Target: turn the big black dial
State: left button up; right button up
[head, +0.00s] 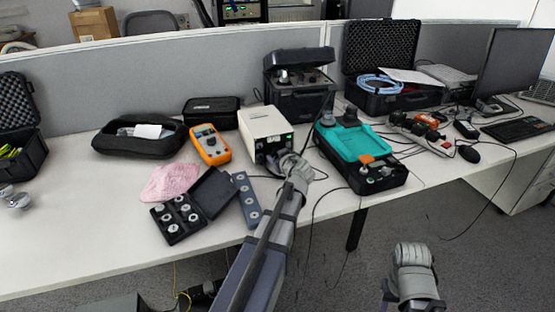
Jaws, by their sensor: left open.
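A white box-shaped instrument (262,124) stands on the table, with a small green light on its dark front panel (270,151). My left gripper (292,166) is open right at the lower right of this panel and covers part of it. I cannot make out a big black dial there; it may be hidden behind the gripper. A teal-topped black unit (349,143) to the right has small dark knobs on its front end, too small to tell apart. My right gripper (414,256) is low over the floor, away from the table; its jaws are unclear.
An orange multimeter (210,145), a pink cloth (170,182), an open case of round parts (177,218) and a grey-blue strip (246,199) lie left of my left arm. A black case (298,100) stands behind. Cables hang over the front edge.

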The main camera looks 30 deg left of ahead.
pick_arm(q)
jog(key=shift+c, duration=0.2)
grip_shut()
dwell(0.3)
jog(key=shift+w+m+g+y, duration=0.1)
jog(key=shift+m+g+y, duration=0.45)
jog(key=shift+m, duration=0.35)
jog(key=m, duration=0.1)
jog(key=m+g+y+b, duration=0.1)
jog(key=shift+d+f+m, duration=0.1)
jog(key=shift+f+m, duration=0.1)
jog(key=shift+m, duration=0.1)
jog(key=shift+f+m+g+y+b, duration=0.1)
jog(key=shift+m+g+y+b, duration=0.5)
jog(key=shift+m+b, duration=0.5)
jog(key=shift+m+g+y+b, duration=0.25)
jog(key=shift+m+y+b, duration=0.6)
jog(key=shift+m, duration=0.55)
